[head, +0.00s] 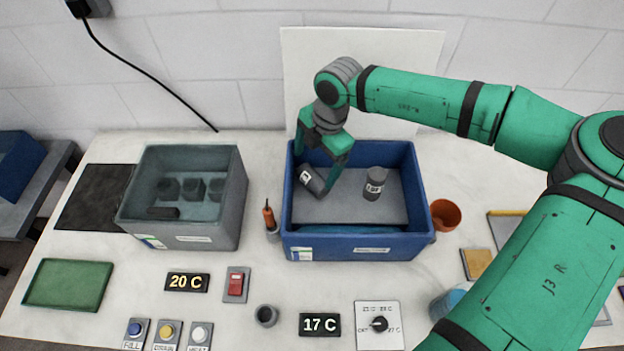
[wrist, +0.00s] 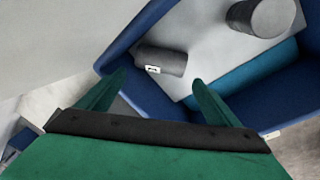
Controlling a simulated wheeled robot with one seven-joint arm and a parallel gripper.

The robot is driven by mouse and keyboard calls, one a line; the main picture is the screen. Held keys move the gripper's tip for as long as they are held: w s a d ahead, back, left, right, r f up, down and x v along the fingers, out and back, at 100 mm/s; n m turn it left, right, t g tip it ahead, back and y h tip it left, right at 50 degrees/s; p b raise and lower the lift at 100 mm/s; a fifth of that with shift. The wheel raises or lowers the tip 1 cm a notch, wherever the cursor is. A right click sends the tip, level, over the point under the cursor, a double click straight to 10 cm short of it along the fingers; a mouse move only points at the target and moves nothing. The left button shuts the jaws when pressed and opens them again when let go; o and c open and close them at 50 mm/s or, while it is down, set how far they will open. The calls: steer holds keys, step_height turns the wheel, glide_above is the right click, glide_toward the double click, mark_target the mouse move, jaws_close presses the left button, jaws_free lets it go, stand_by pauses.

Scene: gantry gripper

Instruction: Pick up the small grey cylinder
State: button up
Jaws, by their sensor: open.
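My gripper (head: 316,166) is open and empty, reaching down into the left of the blue bin (head: 350,245) at the lying cylinder. In the wrist view its fingertips (wrist: 160,82) are apart, with the lying cylinder just beyond them, not visibly gripped.
The blue bin's walls surround the cylinders and my gripper closely on the left. A grey bin (head: 190,238) with several dark pieces stands to the left. An orange-handled tool (head: 269,215) stands between the bins. An orange cup (head: 445,215) is to the right.

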mark_target(314, 176)
step_height(314, 176, down, 2)
steer(key=shift+f, duration=0.1)
steer(key=shift+w+a+f, duration=0.1)
steer(key=shift+w+f, duration=0.1)
steer(key=shift+f, duration=0.65)
steer(key=shift+w+d+f, duration=0.1)
steer(key=shift+w+f, duration=0.05)
steer(key=shift+f, duration=0.75)
steer(key=shift+w+a+f, duration=0.1)
steer(key=shift+w+f, duration=0.1)
steer(key=shift+f, duration=0.65)
steer(key=c, duration=1.2)
steer(key=shift+r, duration=0.15)
